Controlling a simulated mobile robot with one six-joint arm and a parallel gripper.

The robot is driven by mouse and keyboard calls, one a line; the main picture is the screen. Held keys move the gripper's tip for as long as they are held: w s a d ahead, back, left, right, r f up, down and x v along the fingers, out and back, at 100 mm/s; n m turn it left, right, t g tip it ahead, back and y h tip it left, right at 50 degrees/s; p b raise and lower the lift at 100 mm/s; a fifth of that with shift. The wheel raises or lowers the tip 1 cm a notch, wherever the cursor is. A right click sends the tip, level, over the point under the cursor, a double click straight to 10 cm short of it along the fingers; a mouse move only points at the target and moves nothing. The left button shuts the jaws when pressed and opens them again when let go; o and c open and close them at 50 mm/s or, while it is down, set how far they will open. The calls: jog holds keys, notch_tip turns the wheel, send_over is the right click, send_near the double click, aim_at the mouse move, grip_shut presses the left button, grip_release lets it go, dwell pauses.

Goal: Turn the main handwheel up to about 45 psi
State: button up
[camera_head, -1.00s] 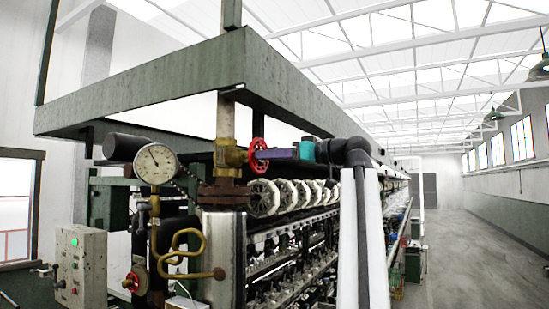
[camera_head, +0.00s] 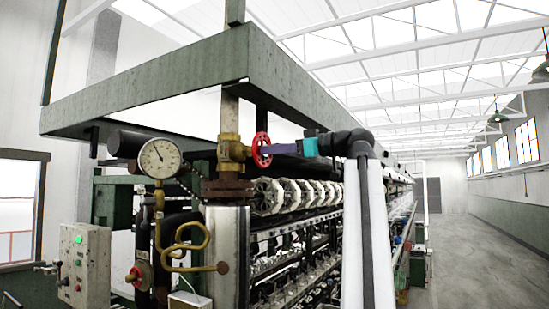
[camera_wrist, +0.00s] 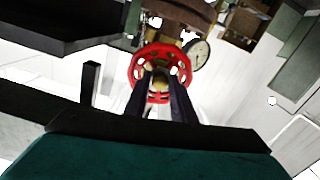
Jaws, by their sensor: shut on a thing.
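The red main handwheel (camera_head: 262,150) sits on a brass valve (camera_head: 231,150) on the vertical pipe, seen nearly edge-on in the head view. In the wrist view the red handwheel (camera_wrist: 136,72) faces me, with its spokes and hub showing. My gripper (camera_head: 272,153) reaches it from the right, its dark fingers shut on the wheel. The fingers also show in the wrist view (camera_wrist: 162,84), over the wheel's middle. The round white pressure gauge (camera_head: 159,158) stands left of the valve; its needle points to the upper left, and its numbers are too small to read. The gauge also shows in the wrist view (camera_wrist: 197,55).
A grey control box (camera_head: 84,264) with a green light is at the lower left. A coiled brass pipe (camera_head: 188,242) and a smaller red wheel (camera_head: 133,277) are below the gauge. A green beam (camera_head: 150,85) runs overhead. The aisle floor (camera_head: 465,262) at right is clear.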

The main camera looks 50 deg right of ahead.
jog(key=shift+n+p, duration=0.3)
jog(key=shift+n, duration=4)
jog(key=o, duration=0.9)
jog(key=shift+c, duration=0.2)
jog(key=p+v, duration=0.1)
jog(key=v, duration=0.6)
